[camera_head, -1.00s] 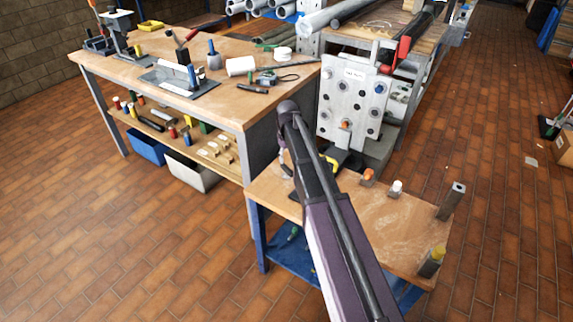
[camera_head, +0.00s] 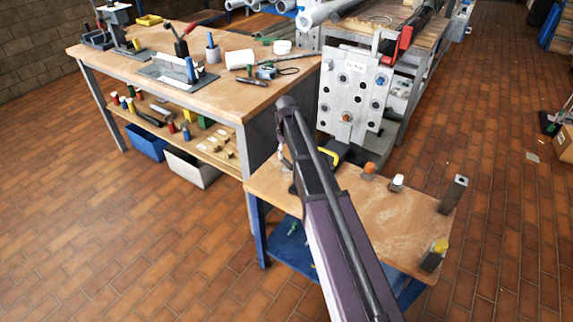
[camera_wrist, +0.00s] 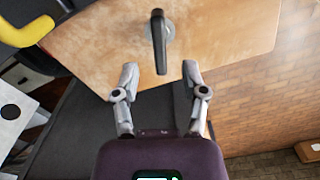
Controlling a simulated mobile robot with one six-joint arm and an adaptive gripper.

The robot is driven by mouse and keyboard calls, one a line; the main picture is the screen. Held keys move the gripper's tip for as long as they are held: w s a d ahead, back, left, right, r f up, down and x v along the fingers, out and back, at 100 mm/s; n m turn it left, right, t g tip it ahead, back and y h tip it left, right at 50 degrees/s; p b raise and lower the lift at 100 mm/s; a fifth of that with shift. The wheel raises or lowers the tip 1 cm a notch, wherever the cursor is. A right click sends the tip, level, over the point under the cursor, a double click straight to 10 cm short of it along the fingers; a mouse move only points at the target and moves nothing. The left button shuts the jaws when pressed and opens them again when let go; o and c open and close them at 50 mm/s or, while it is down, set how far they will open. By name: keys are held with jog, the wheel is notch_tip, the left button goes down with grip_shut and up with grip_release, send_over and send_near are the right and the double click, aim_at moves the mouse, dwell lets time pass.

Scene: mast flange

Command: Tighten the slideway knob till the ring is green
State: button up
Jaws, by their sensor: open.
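A dark lever handle on a round grey base (camera_wrist: 158,40) stands on a wooden surface in the wrist view. It may be the slideway knob; no label or coloured ring shows on it. My gripper (camera_wrist: 160,74) is open and empty, its two grey fingers spread below the lever in the picture, one on each side of its line. The lever's tip points down toward the gap between them. In the head view my arm hides most of the gripper and the lever. The small wooden-topped table (camera_head: 410,222) lies under and beside my arm.
A grey plate with holes and an orange knob (camera_head: 347,117) stands behind the small table. An orange-topped piece (camera_head: 369,170), a white-capped piece (camera_head: 397,183), a grey post (camera_head: 454,195) and a yellow-capped block (camera_head: 436,255) stand on the table. A yellow handle (camera_wrist: 30,33) is near my gripper's left.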

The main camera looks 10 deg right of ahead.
aim_at(287, 160)
jog(key=shift+f+b, duration=2.55)
jog(key=shift+f, duration=0.2)
grip_shut()
